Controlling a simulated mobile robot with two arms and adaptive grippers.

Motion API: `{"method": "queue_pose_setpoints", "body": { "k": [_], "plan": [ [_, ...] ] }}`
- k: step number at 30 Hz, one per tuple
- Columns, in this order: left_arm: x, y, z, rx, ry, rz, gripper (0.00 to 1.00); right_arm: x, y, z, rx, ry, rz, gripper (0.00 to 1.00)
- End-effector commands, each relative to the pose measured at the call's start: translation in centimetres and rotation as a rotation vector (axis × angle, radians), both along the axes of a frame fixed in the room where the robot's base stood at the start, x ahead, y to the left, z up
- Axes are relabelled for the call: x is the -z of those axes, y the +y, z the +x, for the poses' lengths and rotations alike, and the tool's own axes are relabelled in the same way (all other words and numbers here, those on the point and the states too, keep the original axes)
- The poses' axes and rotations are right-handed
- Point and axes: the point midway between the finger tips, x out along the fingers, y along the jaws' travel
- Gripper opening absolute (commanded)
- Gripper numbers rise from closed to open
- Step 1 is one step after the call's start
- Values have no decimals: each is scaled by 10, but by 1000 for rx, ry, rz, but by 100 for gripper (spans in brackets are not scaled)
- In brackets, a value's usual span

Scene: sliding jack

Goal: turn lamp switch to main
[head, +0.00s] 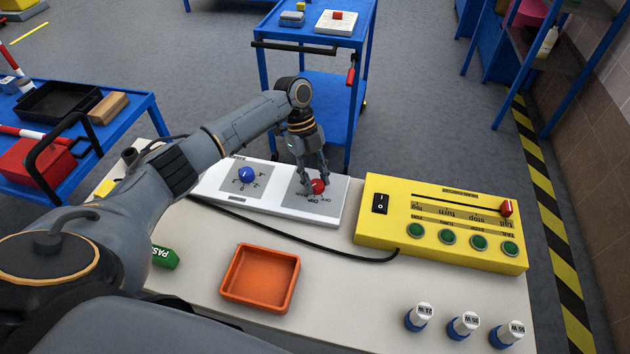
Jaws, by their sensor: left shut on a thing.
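A white panel (215,187) on the light table carries two rotary switches. The red knob (320,187) sits on a grey label plate on the right part of the panel; its printed positions are small, partly covered and upside down to me. My left gripper (314,184) reaches down from above and is shut on the red knob, hiding part of it and its pointer. The blue knob (247,174) sits on the left plate, with nothing touching it. I cannot read which position the red knob points to. My right gripper is not in view.
A yellow control box (385,235) with a red-handled slider and green buttons stands close to the right. An orange tray (262,310), several white-and-blue bulbs (463,325) and a green block (165,257) are nearer me. A black cable (300,240) crosses the table.

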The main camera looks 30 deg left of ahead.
Motion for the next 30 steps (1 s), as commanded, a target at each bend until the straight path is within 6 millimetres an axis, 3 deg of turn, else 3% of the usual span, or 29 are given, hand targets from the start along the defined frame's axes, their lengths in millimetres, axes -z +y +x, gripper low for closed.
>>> {"method": "queue_pose_setpoints", "body": {
  "k": [22, 23, 24, 26, 30],
  "plan": [
    [1, 0, 0, 82, 0, 1, 2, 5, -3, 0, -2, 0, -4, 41],
    [1, 0, 0, 82, 0, 1, 40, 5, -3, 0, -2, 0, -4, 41],
    [1, 0, 0, 82, 0, 1, 48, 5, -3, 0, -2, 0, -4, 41],
    [0, 0, 0, 82, 0, 1, 57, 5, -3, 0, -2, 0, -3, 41],
    [0, 0, 0, 81, -1, 1, 57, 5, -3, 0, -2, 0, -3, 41]
  ]
}}
